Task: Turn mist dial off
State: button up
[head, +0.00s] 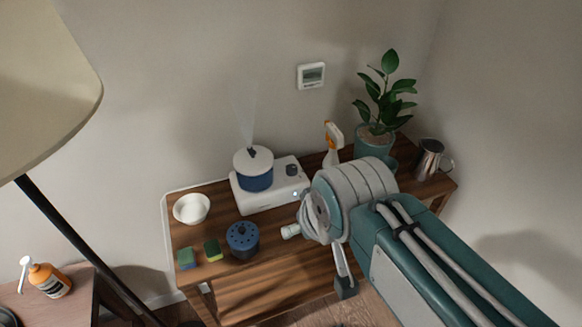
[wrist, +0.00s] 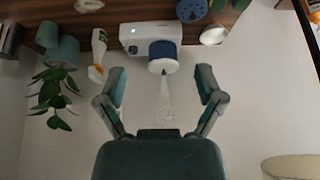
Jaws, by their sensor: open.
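The mist humidifier has a white base (head: 268,198) and a dark blue pot with a white lid (head: 253,160). It stands on the wooden table, with mist rising from its top. Its dark dial (head: 292,170) is on the base, right of the pot, near a small lit light. In the wrist view the scene is upside down; the white base (wrist: 143,29) and blue pot (wrist: 163,50) lie beyond the fingertips, with the dial (wrist: 132,48) left of the pot. My gripper (wrist: 161,72) is open and empty, apart from the humidifier. In the head view my arm hides most of it.
On the table (head: 300,255) are a white bowl (head: 191,208), sponges (head: 211,249), a blue perforated pot (head: 242,238), a spray bottle (head: 333,145), a potted plant (head: 374,145) and a metal pitcher (head: 430,158). A lamp (head: 45,75) stands at left. A wall thermostat (head: 311,75) hangs above.

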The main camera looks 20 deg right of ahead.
jog(key=w+d+r+m+g, duration=0.1)
jog(key=w+d+r+m, duration=0.15)
jog(key=w, duration=0.65)
jog(key=m+g, duration=0.5)
jog(key=m, duration=0.4)
send_over(292, 167)
notch_tip(292, 167, down, 14)
jog(key=shift+n, duration=0.25)
notch_tip(292, 167, down, 11)
jog(key=shift+f, duration=0.1)
jog(key=c, duration=1.2)
